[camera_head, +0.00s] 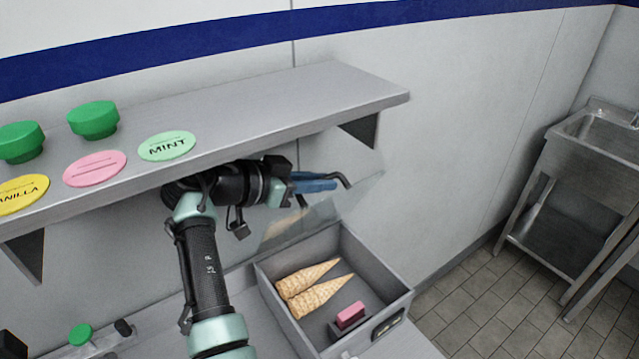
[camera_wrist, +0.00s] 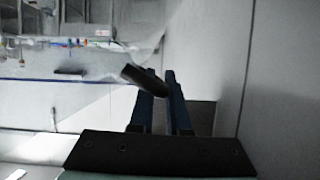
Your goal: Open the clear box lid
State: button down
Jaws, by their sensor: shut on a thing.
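The grey box (camera_head: 396,305) stands below the shelf with its top uncovered. Its clear lid (camera_head: 365,180) is tilted up steeply at the back, a faint see-through panel. My gripper (camera_head: 328,184), with blue fingers, is beside the raised lid, above the back of the box. It is shut on the lid's dark handle (camera_head: 346,181). In the wrist view the dark handle (camera_wrist: 146,80) crosses at the tips of the blue fingers (camera_wrist: 163,88). The lid's hinge edge is hard to make out.
Two waffle cones (camera_head: 318,297) and a pink block (camera_head: 350,315) are in the box. The grey shelf (camera_head: 270,112) hangs close above my arm, with green knobs (camera_head: 93,120) and a MINT label (camera_head: 167,146). A metal sink (camera_head: 595,140) stands far right.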

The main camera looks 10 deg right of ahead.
jog(key=c, duration=1.2)
grip_release()
jog(key=shift+o, duration=0.2)
jog(key=shift+a, duration=0.1)
jog(key=s+a+r+b, duration=0.1)
jog(key=s+a+b, duration=0.4)
jog(key=a, duration=0.8)
jog(key=shift+s+a, duration=0.2)
jog(key=shift+a, duration=0.15)
